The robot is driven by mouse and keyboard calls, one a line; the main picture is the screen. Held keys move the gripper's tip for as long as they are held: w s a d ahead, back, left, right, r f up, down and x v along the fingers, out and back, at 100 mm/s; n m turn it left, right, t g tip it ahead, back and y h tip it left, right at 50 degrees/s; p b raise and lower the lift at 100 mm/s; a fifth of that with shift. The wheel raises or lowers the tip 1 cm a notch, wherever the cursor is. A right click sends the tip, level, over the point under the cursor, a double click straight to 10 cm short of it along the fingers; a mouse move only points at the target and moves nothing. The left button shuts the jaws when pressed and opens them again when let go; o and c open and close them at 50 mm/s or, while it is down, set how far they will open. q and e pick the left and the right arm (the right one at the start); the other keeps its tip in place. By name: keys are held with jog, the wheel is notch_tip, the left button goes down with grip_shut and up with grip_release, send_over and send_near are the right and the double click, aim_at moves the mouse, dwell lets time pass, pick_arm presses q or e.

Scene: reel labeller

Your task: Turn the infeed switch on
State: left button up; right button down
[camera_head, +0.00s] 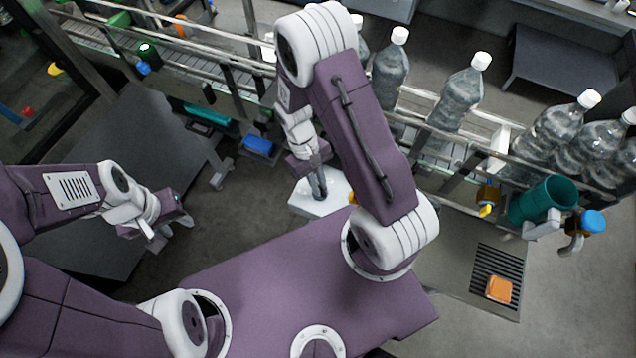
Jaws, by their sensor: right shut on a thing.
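My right gripper (319,196) reaches down with its fingers closed together at a white box-like unit (335,200) beside the conveyor. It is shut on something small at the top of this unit. The fingers hide that part, so I cannot make out a switch or its position. No label shows that names the infeed switch. My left gripper (168,232) hangs over the dark grey surface at the left, away from the white unit. Its fingers are apart, with nothing between them.
A railed conveyor (455,150) runs across the back, carrying several clear bottles (462,92) with white caps. A green cup-shaped part (543,203) and a blue-topped fitting (592,222) stand at the right. An orange block (499,289) lies on a dark grille (492,265).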

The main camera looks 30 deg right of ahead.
jog(key=m+y, duration=0.1)
jog(key=m, duration=0.2)
jog(key=m+y, duration=0.1)
jog(key=m, duration=0.2)
jog(key=shift+s+d+y, duration=0.1)
jog(key=shift+d+y, duration=0.1)
jog(key=shift+y, duration=0.1)
jog(key=m+y, duration=0.1)
jog(key=m, duration=0.2)
jog(key=m+t, duration=0.1)
jog(key=m, duration=0.2)
jog(key=shift+s+d+y+b, duration=0.1)
jog(key=shift+d+y+b, duration=0.05)
jog(key=shift+y+b, duration=0.25)
jog(key=shift+m, duration=0.3)
jog(key=c, duration=1.5)
grip_release()
jog(key=shift+o, duration=0.2)
jog(key=shift+t, duration=0.3)
jog(key=b+v, duration=0.1)
jog(key=v, duration=0.8)
